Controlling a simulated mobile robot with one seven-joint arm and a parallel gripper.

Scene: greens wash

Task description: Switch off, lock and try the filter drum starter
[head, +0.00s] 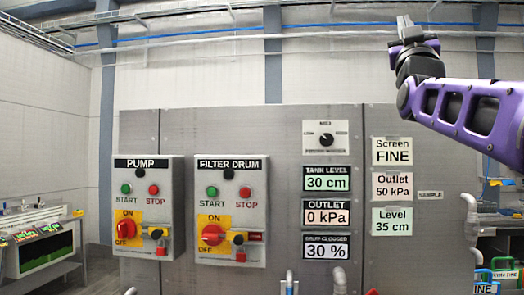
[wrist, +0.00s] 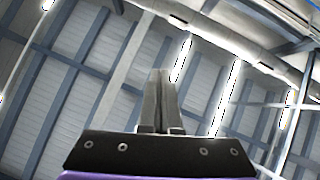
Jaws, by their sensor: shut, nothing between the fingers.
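The filter drum starter (head: 256,190) is a grey box on the panel, with a green START button (head: 212,191) and a red STOP button (head: 245,192). Below them is a red rotary handle (head: 211,236) on a yellow ON/OFF plate; its exact setting is too small to tell. A red padlock (head: 240,256) shows beside the handle, at the lower right; whether it is locked is unclear. My gripper (head: 402,45) is raised at the upper right, well away from the starter. Its fingers (wrist: 158,98) are shut and empty, pointing toward the ceiling in the wrist view.
A similar pump starter (head: 176,180) with its own red handle (head: 127,229) and padlock (head: 161,249) stands to the left. Displays (head: 326,178), a knob plate (head: 326,139) and paper labels (head: 392,152) are to the right. Pipes (head: 338,280) rise at the lower front.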

